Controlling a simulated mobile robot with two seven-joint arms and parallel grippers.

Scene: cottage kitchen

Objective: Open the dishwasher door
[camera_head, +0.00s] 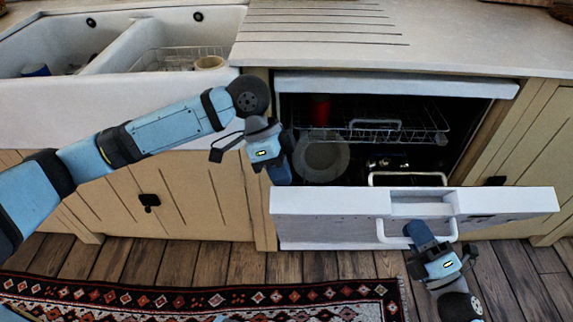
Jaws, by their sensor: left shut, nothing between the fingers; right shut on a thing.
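The white dishwasher door (320,218) is tilted forward, partly open, showing the dark inside above it. Its white bar handle (382,236) hangs on the door's front face. My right gripper (418,236) is shut on this handle, right of its middle, with the arm coming from below. My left gripper (281,168) is shut and empty at the left edge of the dishwasher opening, above the door's left end. Whether it touches the frame or the door cannot be told.
Inside the dishwasher are a wire rack (405,127), a plate (321,157) and a red cup (319,109). The counter (440,45) runs above, with a white sink (120,100) at left. A patterned rug (210,303) lies on the wooden floor in front.

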